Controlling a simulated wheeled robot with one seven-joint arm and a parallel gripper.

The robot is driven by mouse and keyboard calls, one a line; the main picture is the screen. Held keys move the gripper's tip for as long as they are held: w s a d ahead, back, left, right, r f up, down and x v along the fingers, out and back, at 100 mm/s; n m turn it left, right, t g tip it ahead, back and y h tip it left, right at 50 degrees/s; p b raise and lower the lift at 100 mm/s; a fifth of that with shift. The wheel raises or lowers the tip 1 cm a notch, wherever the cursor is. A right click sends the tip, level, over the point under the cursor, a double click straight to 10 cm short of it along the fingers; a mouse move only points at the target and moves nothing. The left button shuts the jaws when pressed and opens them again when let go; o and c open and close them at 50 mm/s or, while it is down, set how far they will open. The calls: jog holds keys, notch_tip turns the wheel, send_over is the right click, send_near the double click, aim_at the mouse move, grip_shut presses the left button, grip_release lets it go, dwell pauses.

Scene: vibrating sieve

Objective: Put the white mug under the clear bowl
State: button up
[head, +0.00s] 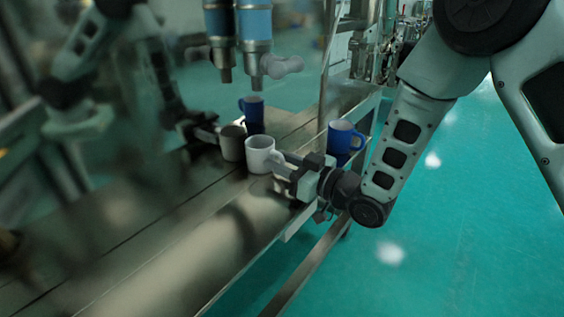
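The white mug (259,157) stands upright on the metal ledge, close to a shiny wall that mirrors it. My gripper (279,164) comes in from the right, with its fingertips at the mug's right side, by the handle. The fingers partly overlap the mug in this view. I cannot tell whether they are closed on it or only beside it. I cannot make out a clear bowl. A blue cylinder with a metal nozzle (255,28) hangs above and behind the mug.
A blue mug (340,139) stands on the ledge behind my gripper. The shiny wall at left reflects the mugs, the cylinder and my arm. The metal ledge (215,225) is bare toward the front left. Green floor (450,230) lies open at right.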

jog(key=shift+r, duration=0.1)
jog(key=shift+s+d, duration=0.1)
jog(key=shift+d, duration=0.1)
jog(key=b+v, duration=0.2)
jog(key=v, duration=0.9)
jog(key=shift+s+d, duration=0.2)
jog(key=shift+d, duration=0.05)
jog(key=shift+d, duration=0.1)
